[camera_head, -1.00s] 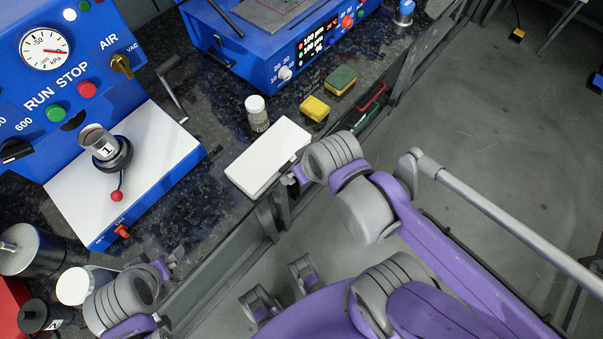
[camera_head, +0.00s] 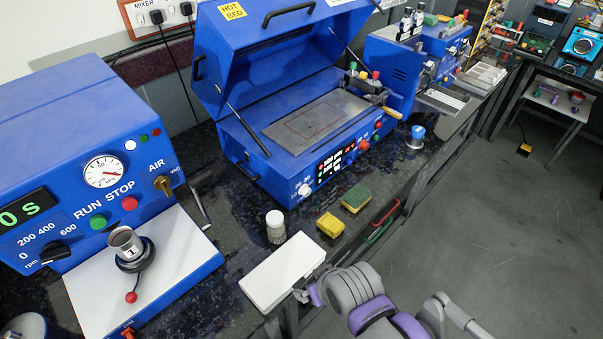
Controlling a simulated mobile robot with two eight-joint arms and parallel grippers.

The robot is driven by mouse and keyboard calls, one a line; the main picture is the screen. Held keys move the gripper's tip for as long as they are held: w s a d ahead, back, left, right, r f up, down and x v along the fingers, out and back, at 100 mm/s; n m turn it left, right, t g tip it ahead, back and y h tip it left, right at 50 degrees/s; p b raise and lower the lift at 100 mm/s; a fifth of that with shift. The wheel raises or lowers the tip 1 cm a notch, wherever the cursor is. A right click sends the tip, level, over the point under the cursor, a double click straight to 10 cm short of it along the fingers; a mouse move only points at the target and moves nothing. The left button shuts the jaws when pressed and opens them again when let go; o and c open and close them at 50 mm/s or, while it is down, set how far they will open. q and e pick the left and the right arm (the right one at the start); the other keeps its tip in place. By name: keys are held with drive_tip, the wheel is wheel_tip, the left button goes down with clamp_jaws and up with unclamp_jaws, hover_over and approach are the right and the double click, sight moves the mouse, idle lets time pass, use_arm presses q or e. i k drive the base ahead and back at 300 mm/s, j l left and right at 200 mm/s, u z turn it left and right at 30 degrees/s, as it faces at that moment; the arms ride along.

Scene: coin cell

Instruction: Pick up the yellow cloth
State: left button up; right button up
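The yellow cloth (camera_head: 330,224) looks like a small folded yellow block on the dark speckled bench, just in front of a green-and-yellow sponge (camera_head: 356,198). My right gripper (camera_head: 306,292) is at the bench's front edge, by the right end of a white box (camera_head: 283,272). It is below the cloth in the picture and apart from it. It is small and partly hidden by my wrist, so its opening is unclear. My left gripper is out of view.
A capped jar (camera_head: 275,227) stands left of the cloth. The blue hot bed (camera_head: 300,165) with its lid raised is behind. A red-and-green tool (camera_head: 383,221) lies right of the sponge at the bench edge. A blue RUN/STOP machine (camera_head: 90,180) fills the left.

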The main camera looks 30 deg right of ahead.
sight(328, 224)
drive_tip(key=z, duration=1.2)
